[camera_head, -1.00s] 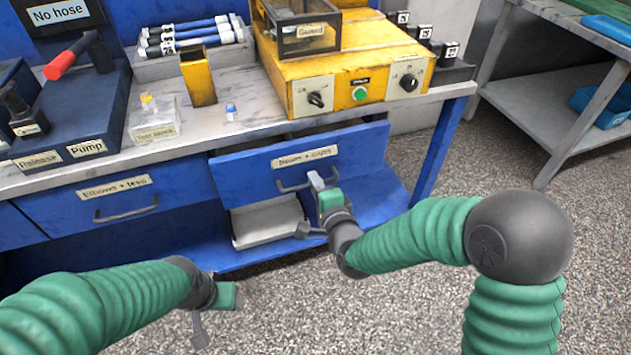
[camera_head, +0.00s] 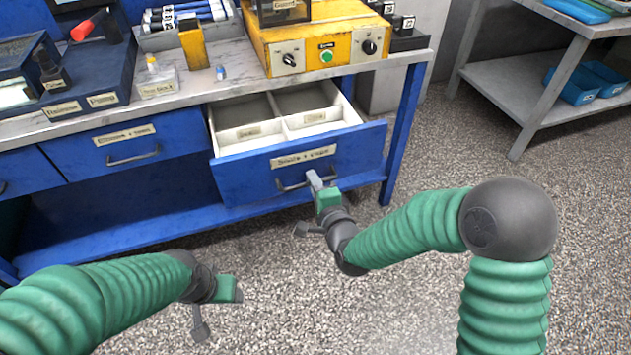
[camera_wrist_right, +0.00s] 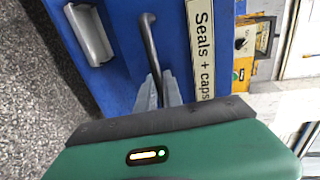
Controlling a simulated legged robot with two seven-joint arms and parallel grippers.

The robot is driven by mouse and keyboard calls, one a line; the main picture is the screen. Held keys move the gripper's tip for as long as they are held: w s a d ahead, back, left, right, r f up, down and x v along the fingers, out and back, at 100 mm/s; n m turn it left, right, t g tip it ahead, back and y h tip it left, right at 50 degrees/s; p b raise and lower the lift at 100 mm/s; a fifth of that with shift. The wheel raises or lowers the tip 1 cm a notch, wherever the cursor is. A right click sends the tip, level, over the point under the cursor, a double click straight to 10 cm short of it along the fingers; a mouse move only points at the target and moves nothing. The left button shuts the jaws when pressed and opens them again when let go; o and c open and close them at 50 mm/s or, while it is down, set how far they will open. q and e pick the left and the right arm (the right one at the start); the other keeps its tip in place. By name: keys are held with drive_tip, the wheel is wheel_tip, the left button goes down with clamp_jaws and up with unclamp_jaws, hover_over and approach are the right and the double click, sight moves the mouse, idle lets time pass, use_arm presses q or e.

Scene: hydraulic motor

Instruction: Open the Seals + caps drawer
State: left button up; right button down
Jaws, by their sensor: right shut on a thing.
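The Seals + caps drawer (camera_head: 240,180) is a blue drawer pulled well out of the bench, with its pale divided inside showing. Its label is readable in the right wrist view (camera_wrist_right: 201,48). My right gripper (camera_head: 318,181) is at the drawer's front, shut on the dark bar handle (camera_head: 290,186). In the right wrist view the gripper's fingers (camera_wrist_right: 158,90) close around one end of the handle (camera_wrist_right: 150,45). My left gripper (camera_head: 222,305) hangs low over the floor, away from the drawer; its fingers are not clear enough to judge.
The bench top (camera_head: 225,55) carries a yellow control box (camera_head: 320,40), a yellow holder (camera_head: 193,46) and dark blue units at left. Another closed blue drawer (camera_head: 125,145) is left of the open one. The speckled floor in front is clear. A grey shelf table (camera_head: 530,85) stands at right.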

drive_tip(key=shift+s+a+f, duration=0.25)
drive_tip(key=shift+a, duration=0.2)
drive_tip(key=c, duration=1.8)
unclamp_jaws()
use_arm(q)
drive_tip(key=shift+a+f, duration=0.15)
drive_tip(key=shift+a, duration=0.1)
use_arm(e)
drive_tip(key=shift+o, duration=0.2)
drive_tip(key=shift+w, duration=0.15)
drive_tip(key=shift+r, duration=0.1)
drive_tip(key=shift+d, duration=0.1)
use_arm(q)
drive_tip(key=w+p+v, duration=0.2)
drive_tip(key=p+v, duration=0.6)
drive_tip(key=p, duration=0.1)
drive_tip(key=w+r+p+v, duration=0.1)
drive_tip(key=w+p+v, duration=0.1)
drive_tip(key=p+v, duration=0.6)
drive_tip(key=shift+s+r+p, duration=0.15)
drive_tip(key=shift+r+p, duration=0.25)
drive_tip(key=shift+r, duration=0.2)
use_arm(e)
drive_tip(key=v, duration=1.6)
drive_tip(key=shift+s, duration=0.3)
